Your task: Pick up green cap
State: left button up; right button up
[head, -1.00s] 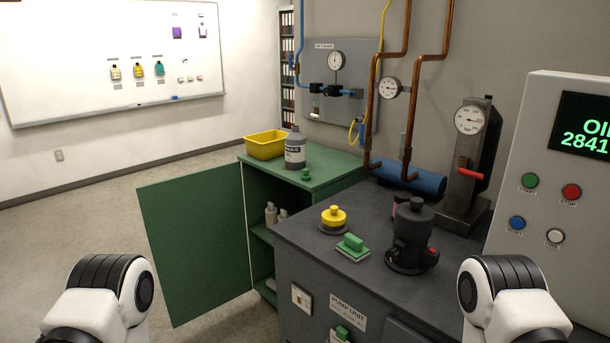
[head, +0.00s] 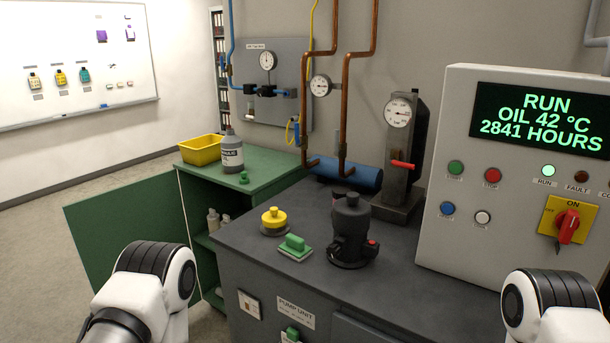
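A small green cap (head: 244,178) sits on top of the green cabinet (head: 278,167), in front of a grey bottle (head: 232,152). Only rounded white and black links of my two arms show at the bottom left and bottom right. Both grippers are out of the picture, so their state is hidden.
The cabinet door (head: 130,236) stands open to the left. A yellow bin (head: 201,150) is on the cabinet's back left. A black filler unit (head: 350,235), a gauge block (head: 400,150) and a control panel (head: 540,190) reading RUN stand on the right.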

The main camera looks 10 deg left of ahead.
aim_at(245, 180)
jog(key=i+j+z, duration=0.15)
jog(key=j+z, duration=0.15)
jog(key=i+j+z, duration=0.15)
jog(key=j+z, duration=0.15)
jog(key=j, duration=0.15)
jog(key=j+z, duration=0.3)
jog(key=j, duration=0.15)
jog(key=i+j+z, duration=0.1)
jog(key=j+z, duration=0.2)
jog(key=j, duration=0.15)
